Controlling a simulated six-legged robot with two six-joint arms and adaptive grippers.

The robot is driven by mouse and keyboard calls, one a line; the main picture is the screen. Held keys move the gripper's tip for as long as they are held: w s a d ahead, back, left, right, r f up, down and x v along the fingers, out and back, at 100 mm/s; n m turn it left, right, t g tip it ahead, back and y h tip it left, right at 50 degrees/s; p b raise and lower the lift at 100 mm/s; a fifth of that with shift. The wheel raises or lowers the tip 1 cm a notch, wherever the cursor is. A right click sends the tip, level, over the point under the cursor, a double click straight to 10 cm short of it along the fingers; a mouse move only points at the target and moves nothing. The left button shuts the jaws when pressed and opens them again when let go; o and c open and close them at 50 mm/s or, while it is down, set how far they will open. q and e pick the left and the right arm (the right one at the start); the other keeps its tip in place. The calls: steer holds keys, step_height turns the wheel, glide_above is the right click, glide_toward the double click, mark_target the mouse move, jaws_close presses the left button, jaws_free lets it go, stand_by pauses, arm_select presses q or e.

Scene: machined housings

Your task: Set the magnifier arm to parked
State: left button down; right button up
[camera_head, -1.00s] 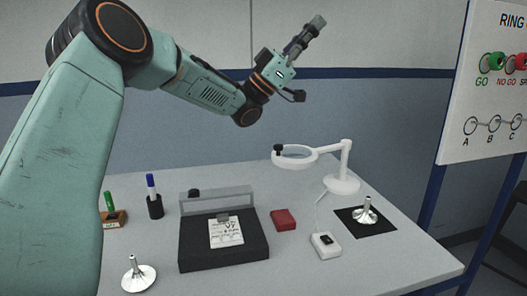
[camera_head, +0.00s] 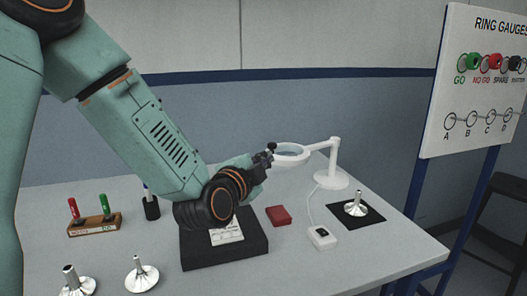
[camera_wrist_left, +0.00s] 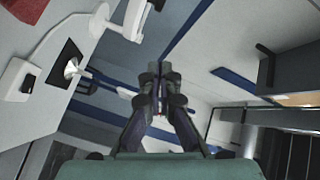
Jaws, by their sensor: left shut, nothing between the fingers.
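The white magnifier arm (camera_head: 334,158) stands on a round base at the back right of the table. Its ring lens (camera_head: 291,158) reaches left from the post, with a dark knob at the ring's left edge. My left gripper (camera_head: 268,157) is shut and empty beside that left edge; whether it touches the ring or knob I cannot tell. In the left wrist view the closed fingers (camera_wrist_left: 160,88) point away from the wrist, and part of the white magnifier arm (camera_wrist_left: 132,18) shows above them. My right gripper is not in view.
A red block (camera_head: 279,215), a white switch box (camera_head: 322,238) and a black mat (camera_head: 372,222) with a metal part lie in front of the magnifier. A black fixture (camera_head: 205,255) is partly behind my left arm. A gauge board (camera_head: 485,90) stands at right.

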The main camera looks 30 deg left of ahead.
arm_select(q)
steer(key=m, duration=0.2)
steer(key=m+b, duration=0.2)
glide_toward(272, 150)
steer(key=w+d+r, duration=0.1)
steer(key=w+d, duration=0.3)
steer(key=w+a, duration=0.2)
steer(key=shift+a+g, duration=0.25)
steer(key=shift+g, duration=0.05)
steer(key=shift+w+a+f, duration=0.1)
steer(key=shift+w+a, duration=0.15)
steer(key=shift+a, duration=0.15)
steer(key=shift+d, duration=0.1)
